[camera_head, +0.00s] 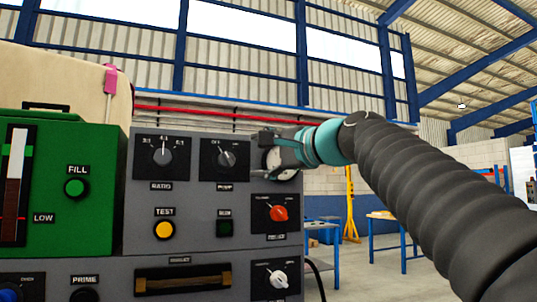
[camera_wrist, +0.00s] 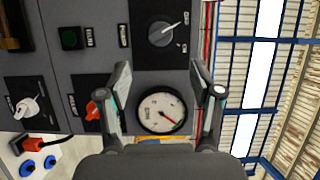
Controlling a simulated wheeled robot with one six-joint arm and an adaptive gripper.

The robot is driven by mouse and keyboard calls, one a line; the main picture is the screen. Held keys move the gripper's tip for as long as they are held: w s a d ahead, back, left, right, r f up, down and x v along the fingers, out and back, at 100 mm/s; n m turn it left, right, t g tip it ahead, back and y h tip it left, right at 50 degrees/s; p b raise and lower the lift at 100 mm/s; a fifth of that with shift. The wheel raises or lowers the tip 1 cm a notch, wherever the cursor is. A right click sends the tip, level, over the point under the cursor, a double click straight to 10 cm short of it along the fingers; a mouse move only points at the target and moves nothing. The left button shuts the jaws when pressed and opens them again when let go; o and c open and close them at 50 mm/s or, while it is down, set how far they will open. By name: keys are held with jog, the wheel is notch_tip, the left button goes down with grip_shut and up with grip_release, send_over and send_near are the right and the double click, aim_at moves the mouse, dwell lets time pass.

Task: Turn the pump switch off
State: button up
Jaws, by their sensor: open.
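The pump switch (camera_head: 226,159) is a grey rotary knob on a black plate labelled PUMP, in the upper part of the grey panel. It also shows at the top of the wrist view (camera_wrist: 162,34). Its pointer leans up and left in the head view, toward one of two small labels too blurred to read. My gripper (camera_head: 260,156) is open and empty, to the right of the pump switch, in front of a round white gauge. In the wrist view, my two fingers (camera_wrist: 160,72) are spread either side of the gauge, with the knob beyond the fingertips.
The gauge (camera_wrist: 162,110) is close to my fingers. A red knob (camera_head: 279,213) is below it, and a white knob (camera_head: 278,280) lower still. A ratio knob (camera_head: 163,157), yellow test button (camera_head: 164,230) and green cabinet (camera_head: 85,152) are to the left.

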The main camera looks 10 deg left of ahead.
jog(key=shift+v, duration=1.05)
jog(key=s+d+f+n+g+h, duration=0.1)
jog(key=s+d+f+h, duration=0.4)
jog(key=f, duration=1.3)
jog(key=s+d+f+n+g+h, duration=0.2)
jog(key=s+d+f, duration=0.8)
jog(key=f, duration=0.8)
jog(key=s+d+f+n+g+h, duration=0.2)
jog(key=s+d+f+n+h, duration=0.2)
jog(key=f, duration=1.4)
jog(key=s+d+h, duration=0.3)
jog(key=s+d, duration=0.1)
jog(key=d, duration=0.3)
jog(key=shift+s+h, duration=0.3)
jog(key=shift+s, duration=0.05)
